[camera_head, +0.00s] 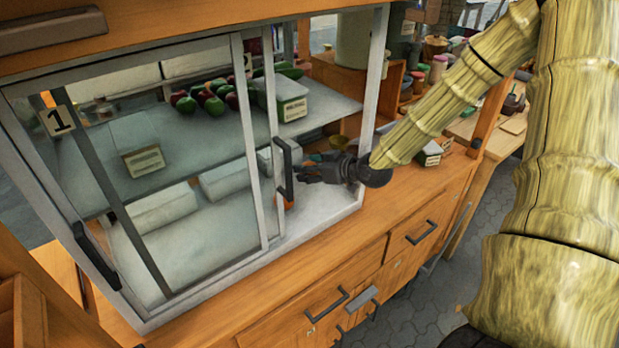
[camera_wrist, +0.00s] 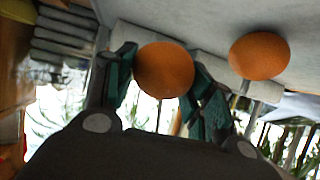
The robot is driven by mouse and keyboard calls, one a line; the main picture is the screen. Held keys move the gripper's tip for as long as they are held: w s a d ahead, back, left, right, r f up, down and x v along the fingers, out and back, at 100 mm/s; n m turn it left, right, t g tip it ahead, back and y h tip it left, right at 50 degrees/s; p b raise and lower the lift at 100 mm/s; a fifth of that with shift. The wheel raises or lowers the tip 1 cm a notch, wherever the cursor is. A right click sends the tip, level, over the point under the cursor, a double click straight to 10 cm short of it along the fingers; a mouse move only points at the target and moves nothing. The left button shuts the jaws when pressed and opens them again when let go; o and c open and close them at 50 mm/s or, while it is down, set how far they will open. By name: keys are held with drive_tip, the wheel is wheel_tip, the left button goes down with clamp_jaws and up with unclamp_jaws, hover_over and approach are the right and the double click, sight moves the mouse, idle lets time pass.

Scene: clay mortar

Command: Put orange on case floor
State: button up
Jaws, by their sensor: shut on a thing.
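My gripper (camera_head: 304,172) reaches through the open right side of the glass display case, above the white case floor (camera_head: 322,212). In the wrist view, my gripper (camera_wrist: 164,82) is shut on an orange (camera_wrist: 164,69), with a green-padded finger on each side. A second orange (camera_wrist: 258,56) shows to the right of it, apart from the fingers, against a pale surface. In the head view, a patch of orange (camera_head: 289,202) shows low behind the door frame, below my gripper. I cannot tell which orange that patch is.
The sliding glass door has a dark handle (camera_head: 284,167) close to my gripper's left. A glass shelf above holds red and green produce (camera_head: 205,98) and a label card (camera_head: 292,109). White boxes (camera_head: 163,207) stand at the back of the case floor. A wooden counter (camera_head: 400,205) lies in front.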

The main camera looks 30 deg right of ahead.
drive_tip(key=shift+f, duration=1.6)
drive_tip(key=shift+w+f+p, duration=0.2)
drive_tip(key=shift+f+p, duration=0.3)
drive_tip(key=shift+f, duration=0.05)
drive_tip(key=shift+f, duration=0.15)
drive_tip(key=o, duration=1.1)
drive_tip(key=shift+o, duration=0.2)
drive_tip(key=shift+r, duration=0.2)
drive_tip(key=shift+b+v, duration=0.4)
drive_tip(key=shift+v, duration=3.3)
drive_tip(key=shift+a, duration=0.1)
